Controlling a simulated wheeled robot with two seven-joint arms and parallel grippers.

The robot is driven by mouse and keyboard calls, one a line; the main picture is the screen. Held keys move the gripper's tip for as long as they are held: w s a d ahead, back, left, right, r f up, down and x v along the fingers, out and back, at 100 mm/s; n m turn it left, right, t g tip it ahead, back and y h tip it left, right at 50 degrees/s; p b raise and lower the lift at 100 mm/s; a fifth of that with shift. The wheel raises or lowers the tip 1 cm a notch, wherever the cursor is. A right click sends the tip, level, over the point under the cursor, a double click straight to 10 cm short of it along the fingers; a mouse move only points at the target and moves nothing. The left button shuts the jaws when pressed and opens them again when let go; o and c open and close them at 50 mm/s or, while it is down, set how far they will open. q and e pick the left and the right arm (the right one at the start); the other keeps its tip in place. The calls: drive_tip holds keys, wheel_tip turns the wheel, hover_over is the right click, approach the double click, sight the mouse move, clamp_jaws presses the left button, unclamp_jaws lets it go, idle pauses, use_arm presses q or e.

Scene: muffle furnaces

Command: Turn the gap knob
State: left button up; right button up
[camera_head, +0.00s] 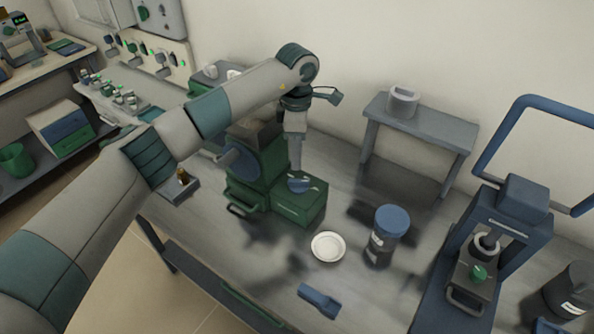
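A green machine (262,165) stands on the grey bench, with a blue disc on its left side and a lower green box at its front right. A small round blue part (299,185) sits on top of that box; it looks like a knob, but I cannot read a label naming it the gap knob. My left arm reaches in from the left, and its wrist points down over the machine. My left gripper (296,163) is just above the blue part; I cannot tell whether they touch. Its fingers are too small to read. My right gripper is out of view.
A white dish (328,247), a blue-lidded jar (388,232) and a blue scoop-like piece (319,300) are on the bench (225,225). A blue press (497,240) stands at right. A small raised stand (422,124) is behind.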

sight(297, 181)
use_arm(q)
wheel_tip(297, 181, down, 8)
drive_tip(key=p, duration=0.2)
drive_tip(key=shift+f+p, duration=0.25)
drive_tip(key=shift+p, duration=0.1)
clamp_jaws()
